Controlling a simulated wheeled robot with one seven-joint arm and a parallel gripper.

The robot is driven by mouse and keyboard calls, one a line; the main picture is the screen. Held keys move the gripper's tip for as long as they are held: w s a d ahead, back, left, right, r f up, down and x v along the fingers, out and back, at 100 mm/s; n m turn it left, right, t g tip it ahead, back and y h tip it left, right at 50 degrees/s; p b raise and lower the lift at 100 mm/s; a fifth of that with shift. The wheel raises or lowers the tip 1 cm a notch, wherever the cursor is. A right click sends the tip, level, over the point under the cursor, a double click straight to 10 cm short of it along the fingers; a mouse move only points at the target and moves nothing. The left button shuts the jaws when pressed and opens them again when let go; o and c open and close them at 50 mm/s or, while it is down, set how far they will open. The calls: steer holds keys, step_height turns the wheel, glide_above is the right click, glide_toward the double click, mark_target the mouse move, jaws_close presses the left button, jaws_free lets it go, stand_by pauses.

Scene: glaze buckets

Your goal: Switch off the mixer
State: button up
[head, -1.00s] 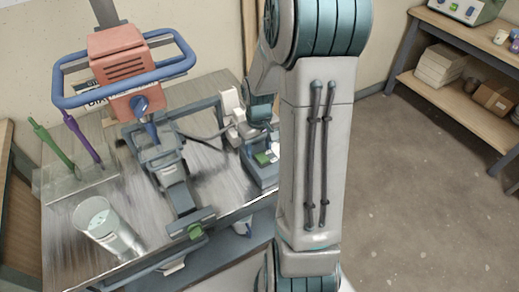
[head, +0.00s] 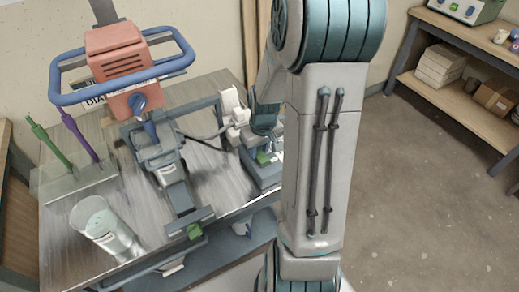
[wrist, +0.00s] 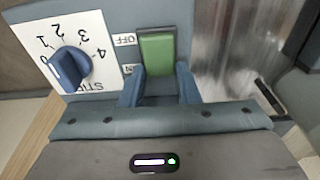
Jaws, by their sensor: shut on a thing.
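The mixer (head: 118,62) has an orange body with a blue loop handle and stands over the metal table at left in the head view. I cannot tell which way the switch is tipped. In the head view my arm hides much of the gripper.
A metal table (head: 75,250) holds a clear cylinder (head: 105,228), a stand with green and purple rods (head: 75,180), and a blue-grey device (head: 262,170) beside my arm. Shelves (head: 470,110) with boxes stand at the right. The floor between is clear.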

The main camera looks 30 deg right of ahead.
steer(key=shift+s+t+b, duration=0.35)
steer(key=shift+t+b, duration=0.15)
steer(key=shift+t, duration=0.7)
steer(key=shift+r, duration=0.15)
steer(key=o, duration=1)
steer(key=shift+r, duration=0.1)
steer(key=v, duration=0.4)
steer(key=p+v, duration=0.1)
steer(key=v, duration=0.4)
steer(key=p+v, duration=0.1)
steer(key=v, duration=0.3)
steer(key=shift+s+r, duration=0.2)
steer(key=shift+s, duration=0.2)
